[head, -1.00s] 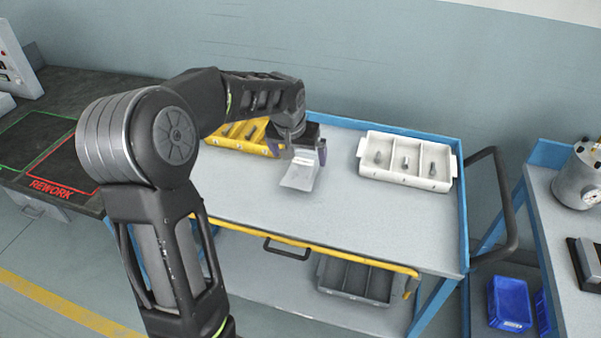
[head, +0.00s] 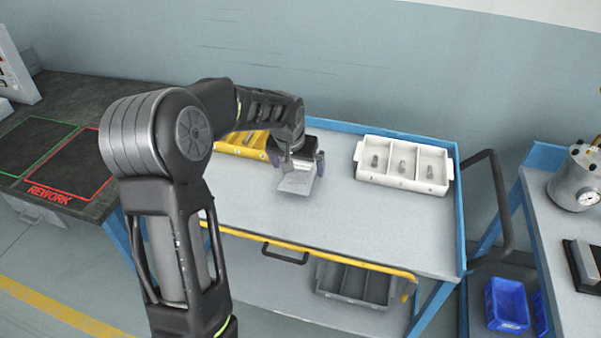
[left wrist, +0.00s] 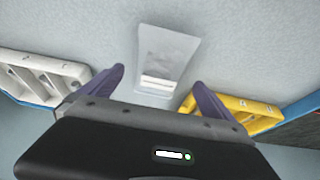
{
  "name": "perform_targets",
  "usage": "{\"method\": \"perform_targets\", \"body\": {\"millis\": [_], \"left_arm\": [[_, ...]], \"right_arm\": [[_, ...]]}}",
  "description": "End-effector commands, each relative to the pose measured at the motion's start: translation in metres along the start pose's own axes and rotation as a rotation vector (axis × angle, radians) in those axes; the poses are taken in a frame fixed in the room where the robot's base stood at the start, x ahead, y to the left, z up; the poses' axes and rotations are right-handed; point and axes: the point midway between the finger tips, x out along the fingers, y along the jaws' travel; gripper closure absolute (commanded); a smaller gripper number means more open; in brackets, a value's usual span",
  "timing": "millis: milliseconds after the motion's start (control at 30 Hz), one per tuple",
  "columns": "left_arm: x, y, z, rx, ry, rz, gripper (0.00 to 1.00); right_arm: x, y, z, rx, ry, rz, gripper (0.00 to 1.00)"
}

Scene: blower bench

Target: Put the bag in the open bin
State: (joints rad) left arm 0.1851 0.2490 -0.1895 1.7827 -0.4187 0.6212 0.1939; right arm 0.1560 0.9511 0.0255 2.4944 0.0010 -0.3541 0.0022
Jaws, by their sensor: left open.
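The bag (head: 297,184) is a small, flat, pale grey pouch on the top of the blue trolley, left of its middle. It also shows in the left wrist view (left wrist: 170,55), with white bands at the end nearest my gripper. My left gripper (head: 297,165) points down at the bag's far end, its purple fingers apart. In the left wrist view the fingertips (left wrist: 159,77) stand on either side of the banded end, with gaps. A white three-compartment bin (head: 402,166) with grey parts stands at the right. A yellow bin (head: 240,142) is partly hidden behind my arm.
A grey divided bin (head: 352,282) sits on the trolley's lower shelf. Blue bins (head: 507,303) stand low at the right. The right bench holds a metal pot with a gauge (head: 580,180). The trolley top between bag and white bin is clear.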

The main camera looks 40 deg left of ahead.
Motion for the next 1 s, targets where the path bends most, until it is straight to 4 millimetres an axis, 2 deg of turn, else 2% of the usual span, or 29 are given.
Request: {"method": "perform_targets", "body": {"millis": [200, 333, 933, 1000], "left_arm": [[0.031, 0.000, 0.001, 0.000, -0.005, -0.001, 0.00], [0.043, 0.000, 0.001, 0.000, -0.003, -0.001, 0.00], [0.043, 0.001, 0.001, 0.000, -0.002, 0.000, 0.00], [0.043, 0.001, 0.001, 0.000, -0.002, 0.000, 0.06]], "right_arm": [[-0.011, -0.004, 0.001, 0.002, -0.003, 0.003, 1.00], [-0.012, -0.004, 0.002, 0.003, -0.004, 0.004, 1.00], [-0.011, -0.003, 0.002, 0.003, -0.004, 0.004, 1.00], [-0.011, -0.003, 0.002, 0.003, -0.004, 0.004, 1.00]]}}
